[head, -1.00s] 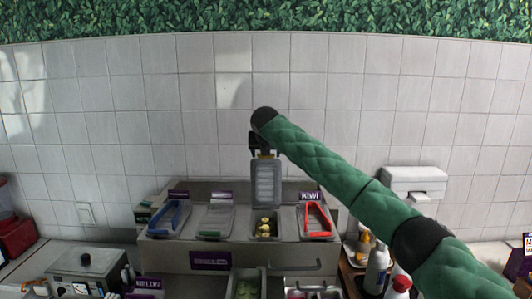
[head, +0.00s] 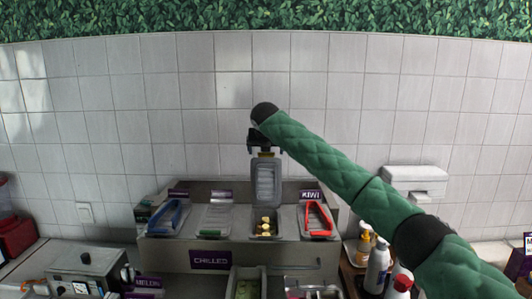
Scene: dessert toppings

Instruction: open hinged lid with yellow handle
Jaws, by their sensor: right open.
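The hinged lid (head: 266,184) stands upright above its compartment on the chilled counter in the head view. A small yellow part, the handle (head: 265,155), shows at its top edge. The compartment (head: 264,228) below is uncovered and holds yellow pieces. My right gripper (head: 264,149) is at the top of the lid, by the yellow handle. Its jaws are open, though the fingers are small and dark here. I cannot tell whether they touch the handle. My left gripper is not in view.
Beside the open compartment are a red-handled lid (head: 318,220), a grey-green lid (head: 215,220) and a blue-handled lid (head: 169,218), all down. Bottles (head: 377,268) stand at the right. A dispenser (head: 414,183) is on the tiled wall. A metal appliance (head: 86,275) is at front left.

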